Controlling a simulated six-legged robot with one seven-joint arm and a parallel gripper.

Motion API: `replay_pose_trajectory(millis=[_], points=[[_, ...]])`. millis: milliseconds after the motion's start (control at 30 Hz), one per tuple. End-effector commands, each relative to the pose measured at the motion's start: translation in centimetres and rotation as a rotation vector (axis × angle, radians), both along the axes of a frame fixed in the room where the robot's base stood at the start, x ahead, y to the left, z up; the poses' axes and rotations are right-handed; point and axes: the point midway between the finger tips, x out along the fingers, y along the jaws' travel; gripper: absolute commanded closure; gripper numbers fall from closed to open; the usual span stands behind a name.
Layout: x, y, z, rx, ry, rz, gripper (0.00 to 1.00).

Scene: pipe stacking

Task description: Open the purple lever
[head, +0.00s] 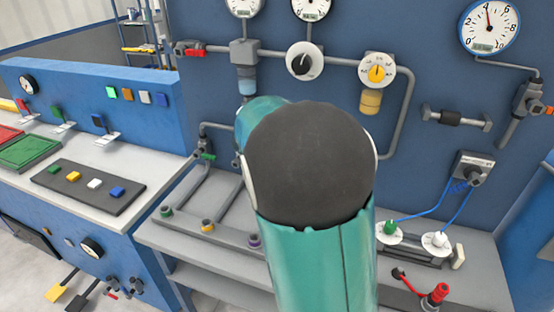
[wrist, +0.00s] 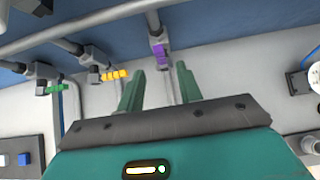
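The purple lever (wrist: 160,53) shows in the wrist view at the top centre, on a grey valve and pipe. My gripper (wrist: 159,78) is open and empty, its two green fingers spread apart. The lever appears just beyond the fingertips, roughly in line with the gap between them, with no visible contact. In the head view, my arm covers the middle of the picture and hides both my gripper and this lever.
A yellow lever (wrist: 115,75) and a green lever (wrist: 55,88) sit on valves left of the purple one in the wrist view. In the head view, grey pipes, gauges and dials cover the blue wall. A red valve (head: 437,293) stands on the right bench.

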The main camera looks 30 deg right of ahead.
Motion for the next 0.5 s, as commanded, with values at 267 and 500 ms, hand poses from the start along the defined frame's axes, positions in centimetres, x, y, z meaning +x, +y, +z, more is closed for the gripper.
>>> replay_pose_trajectory(millis=[267,500], points=[[-2.0,2.7,3.4,0.000,-0.001,0.002,0.65],[-2.4,3.2,4.0,-0.001,0.001,0.001,0.65]])
